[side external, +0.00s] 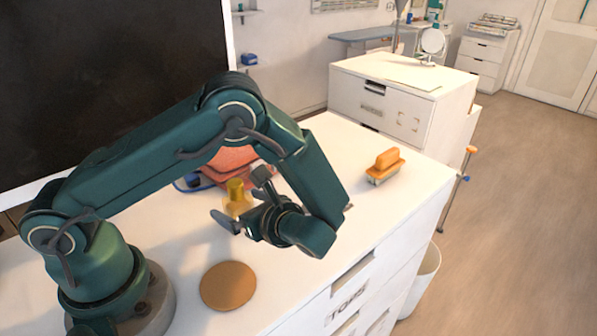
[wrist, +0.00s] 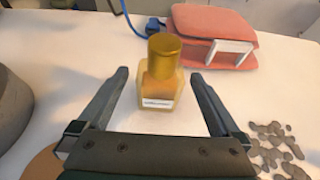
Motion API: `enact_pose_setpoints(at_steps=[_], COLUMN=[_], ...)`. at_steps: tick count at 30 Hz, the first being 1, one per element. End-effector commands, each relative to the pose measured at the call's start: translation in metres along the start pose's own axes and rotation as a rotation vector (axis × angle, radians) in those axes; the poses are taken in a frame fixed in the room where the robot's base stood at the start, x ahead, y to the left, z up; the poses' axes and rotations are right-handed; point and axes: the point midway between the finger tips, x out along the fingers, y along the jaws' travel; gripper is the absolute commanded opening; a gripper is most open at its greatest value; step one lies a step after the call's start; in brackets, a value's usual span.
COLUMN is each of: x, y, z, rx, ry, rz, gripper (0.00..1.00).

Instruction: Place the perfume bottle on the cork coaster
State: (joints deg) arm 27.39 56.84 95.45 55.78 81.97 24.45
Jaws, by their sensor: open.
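The perfume bottle (wrist: 160,88) has a gold cap and an amber glass body with a small white label. It stands upright on the white top, and in the side view the bottle (side external: 236,196) is partly behind my gripper. My gripper (side external: 238,208) is open, with its fingers pointing toward the bottle. In the wrist view the bottle shows between the two fingertips (wrist: 160,78), with a gap on each side. The round cork coaster (side external: 228,286) lies flat and bare nearer the front, and its edge shows at the lower left of the wrist view (wrist: 42,163).
A salmon-red bag (wrist: 215,32) lies behind the bottle, with a blue item (wrist: 152,27) beside it. An orange-handled brush (side external: 385,166) lies further right. A scatter of grey pieces (wrist: 275,147) shows at the lower right of the wrist view. White top around the coaster is clear.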

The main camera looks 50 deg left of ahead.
Motion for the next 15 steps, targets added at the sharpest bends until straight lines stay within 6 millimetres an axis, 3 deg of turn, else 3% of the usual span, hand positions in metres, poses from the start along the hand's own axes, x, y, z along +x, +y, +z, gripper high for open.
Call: enact_pose_setpoints(at_steps=[7,15], x=[0.031,0.040], y=[0.001,0.001], z=[0.001,0.001], rx=[0.003,0.003], ry=[-0.001,0.001], rz=[0.003,-0.001], gripper=[1.00,1.00])
